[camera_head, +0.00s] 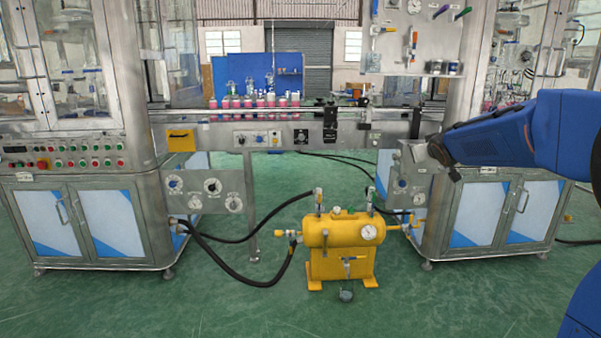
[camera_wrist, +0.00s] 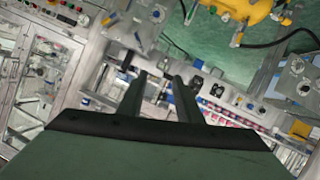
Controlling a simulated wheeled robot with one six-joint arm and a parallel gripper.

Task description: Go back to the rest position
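My gripper (camera_head: 437,154) is at the right in the head view, at the end of my blue arm, in front of the right-hand machine's small gauge panel. In the wrist view its two dark fingers (camera_wrist: 158,79) stand apart with a gap between them. I see nothing held in that gap. Its fingertips are small and hard to make out in the head view.
A conveyor (camera_head: 225,120) carrying several pink-and-white cans (camera_head: 248,102) spans between two machine cabinets. A yellow tank (camera_head: 343,233) with valves and black hoses (camera_head: 240,277) stands on the green floor (camera_head: 180,305). The floor in front is clear.

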